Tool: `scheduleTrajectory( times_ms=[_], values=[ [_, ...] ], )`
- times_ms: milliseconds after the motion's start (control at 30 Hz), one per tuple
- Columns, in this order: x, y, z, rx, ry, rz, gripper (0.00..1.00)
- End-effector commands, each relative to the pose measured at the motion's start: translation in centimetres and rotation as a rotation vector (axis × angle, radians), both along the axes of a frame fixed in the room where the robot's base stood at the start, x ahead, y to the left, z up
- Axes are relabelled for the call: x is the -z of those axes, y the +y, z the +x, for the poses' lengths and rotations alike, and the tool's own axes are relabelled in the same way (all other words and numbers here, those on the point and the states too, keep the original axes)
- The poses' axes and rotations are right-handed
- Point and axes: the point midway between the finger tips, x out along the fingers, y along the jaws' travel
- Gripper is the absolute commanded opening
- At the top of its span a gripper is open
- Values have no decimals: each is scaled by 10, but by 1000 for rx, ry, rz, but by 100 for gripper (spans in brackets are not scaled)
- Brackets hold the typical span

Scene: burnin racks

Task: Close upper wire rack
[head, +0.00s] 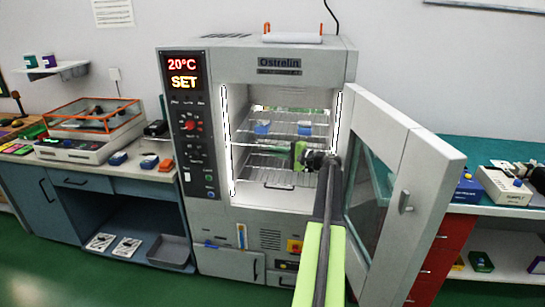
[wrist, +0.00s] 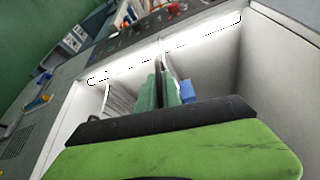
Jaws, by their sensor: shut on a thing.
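The upper wire rack (head: 280,137) is inside the white-lit chamber of the grey oven (head: 258,75). It carries small blue blocks (head: 263,127), one left and one right of its middle. My gripper (head: 298,155), with green fingers, is at the rack's front edge, right of centre, and is shut on it. The exact contact is hidden by the fingers. In the wrist view my gripper (wrist: 163,92) reaches into the chamber beside a blue block (wrist: 187,91). A lower wire rack (head: 265,177) lies below, apart from the upper one.
The oven door (head: 423,170) stands wide open on the right, close beside my arm. The control panel (head: 193,125) is left of the opening. Benches with boxes and devices flank the oven. Green floor (head: 110,290) is clear at the front left.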

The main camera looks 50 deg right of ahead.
Motion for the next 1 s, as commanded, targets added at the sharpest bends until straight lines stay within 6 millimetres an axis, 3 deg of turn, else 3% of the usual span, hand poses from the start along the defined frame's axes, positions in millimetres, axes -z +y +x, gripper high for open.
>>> scheduleTrajectory(
  times_ms=[367,400,567,1000],
  values=[
    [1,-5,-2,7,4,-3,0],
    [1,-5,-2,7,4,-3,12],
    [1,-3,-1,4,3,-2,31],
    [-1,-1,-1,-2,1,-1,31]
  ],
)
